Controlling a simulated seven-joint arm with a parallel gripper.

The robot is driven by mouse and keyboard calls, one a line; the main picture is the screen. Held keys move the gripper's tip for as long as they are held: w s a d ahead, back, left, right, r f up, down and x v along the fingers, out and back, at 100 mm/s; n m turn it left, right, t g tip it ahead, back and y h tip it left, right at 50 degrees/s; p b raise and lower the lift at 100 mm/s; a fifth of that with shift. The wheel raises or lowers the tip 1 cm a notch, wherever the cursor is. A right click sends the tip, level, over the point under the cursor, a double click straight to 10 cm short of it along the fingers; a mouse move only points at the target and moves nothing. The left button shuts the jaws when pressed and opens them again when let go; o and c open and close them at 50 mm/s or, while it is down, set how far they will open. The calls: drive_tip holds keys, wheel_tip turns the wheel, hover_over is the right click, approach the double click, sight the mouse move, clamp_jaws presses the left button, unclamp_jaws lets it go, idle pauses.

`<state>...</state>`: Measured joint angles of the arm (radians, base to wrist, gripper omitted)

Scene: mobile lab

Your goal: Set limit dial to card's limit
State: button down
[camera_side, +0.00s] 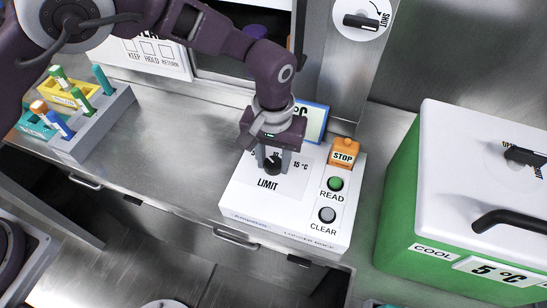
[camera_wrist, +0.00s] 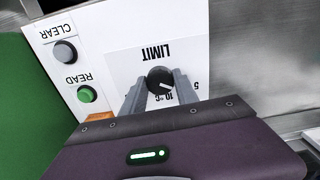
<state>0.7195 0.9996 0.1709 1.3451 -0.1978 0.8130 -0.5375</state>
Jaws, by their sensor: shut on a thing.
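The black limit dial (camera_side: 272,165) sits on the white console (camera_side: 238,205), above the word LIMIT, with 10 and 15 °C marks near it. My gripper (camera_side: 274,158) comes down from above and is shut on the dial. In the wrist view, its two fingers (camera_wrist: 160,88) flank the dial (camera_wrist: 159,76). The dial's white line points to the lower right there, toward the side with the 5 and 10 °C marks; the exact setting is unclear. A blue-edged card (camera_side: 316,121) stands behind the console. Its "°C" shows, but its number is hidden behind my gripper.
An orange STOP block (camera_side: 343,152), green READ button (camera_side: 335,184) and grey CLEAR button (camera_side: 327,215) stand right of the dial. A green cooler (camera_side: 400,190) with a "5 °C" label is farther right. A grey rack (camera_side: 95,125) with coloured tubes stands left. The counter between is clear.

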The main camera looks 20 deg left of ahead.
sight(273, 163)
idle(0.4)
drive_tip(key=c, duration=0.9)
unclamp_jaws()
drive_tip(key=shift+c, duration=0.2)
wheel_tip(273, 163, up, 7)
drive_tip(key=shift+r, duration=0.1)
